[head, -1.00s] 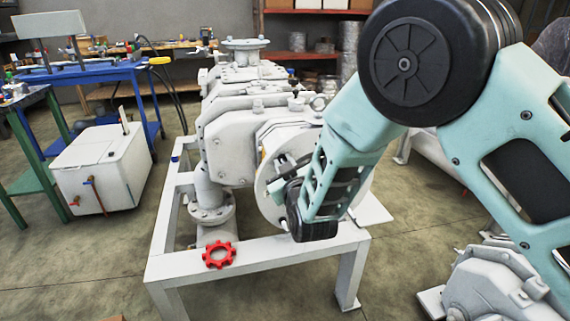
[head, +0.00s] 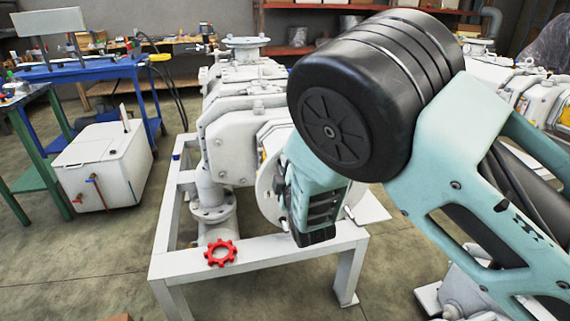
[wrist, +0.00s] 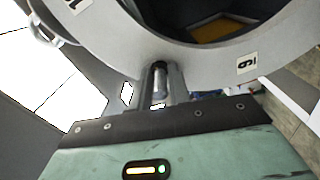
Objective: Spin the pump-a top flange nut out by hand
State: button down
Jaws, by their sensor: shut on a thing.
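The pale grey pump (head: 228,140) stands on a white frame, and its round end flange (head: 265,192) is partly hidden behind my arm. In the wrist view, the flange ring (wrist: 215,52) curves across the top, with numbered white labels on its face. My gripper (wrist: 160,92) is at the ring's outer edge, its fingers closed on a small metal nut or stud end (wrist: 159,72). Whether this is the top flange nut is hard to tell; the fingers hide most of it. In the head view, my arm hides the fingertips.
A white cabinet (head: 104,160) and blue bench (head: 85,72) stand at the left. Another pale machine (head: 465,300) is low at the right, beneath my arm.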

jog(key=n+p, duration=0.1)
jog(key=n, duration=0.2)
jog(key=shift+r+n, duration=0.1)
jog(key=shift+n, duration=0.3)
jog(key=n+p, duration=0.1)
jog(key=n, duration=0.2)
jog(key=shift+n, duration=0.3)
jog(key=n, duration=0.6)
jog(key=n+b, duration=0.1)
jog(key=n, duration=0.5)
jog(key=shift+a+n, duration=0.1)
jog(key=shift+n, duration=0.3)
jog(key=n+b, duration=0.3)
jog(key=n, duration=0.3)
jog(key=c, duration=1.3)
grip_release()
